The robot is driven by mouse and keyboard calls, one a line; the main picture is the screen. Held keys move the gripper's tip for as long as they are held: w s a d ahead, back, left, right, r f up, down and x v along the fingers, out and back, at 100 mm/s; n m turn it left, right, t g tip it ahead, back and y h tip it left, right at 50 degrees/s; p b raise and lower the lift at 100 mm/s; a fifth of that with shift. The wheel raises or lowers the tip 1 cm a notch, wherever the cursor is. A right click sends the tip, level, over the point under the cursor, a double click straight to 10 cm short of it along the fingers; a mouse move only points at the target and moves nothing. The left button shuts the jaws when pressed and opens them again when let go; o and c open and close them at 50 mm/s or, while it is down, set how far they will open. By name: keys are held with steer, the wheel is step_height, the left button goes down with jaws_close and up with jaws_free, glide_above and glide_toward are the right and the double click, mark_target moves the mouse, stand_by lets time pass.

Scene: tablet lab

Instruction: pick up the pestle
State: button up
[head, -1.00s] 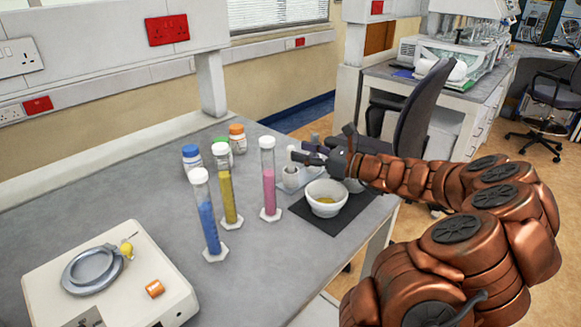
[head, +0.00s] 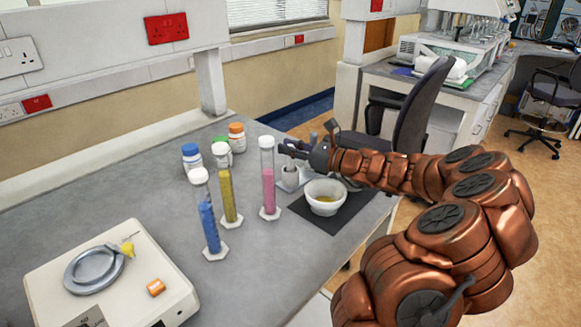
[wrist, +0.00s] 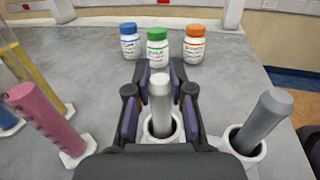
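A pale rod, which looks like the pestle (wrist: 160,92), stands upright in a round white holder cup (wrist: 149,127) in the wrist view. My gripper (wrist: 160,80) is open, with one finger on each side of the rod and a visible gap at both. A darker grey rod (wrist: 264,118) leans in a second cup at the right. In the head view my gripper (head: 293,149) is over the white holder (head: 288,184), and its fingers hide most of the pale rod. The white mortar bowl (head: 325,204), with yellow contents, sits on a dark mat (head: 300,209).
Pink (head: 268,185), yellow (head: 227,195) and blue (head: 208,215) cylinders stand left of the holder. Blue-, green- and orange-capped bottles (head: 237,138) stand behind. A balance (head: 165,285) is at the front left.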

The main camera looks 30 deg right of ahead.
jaws_close()
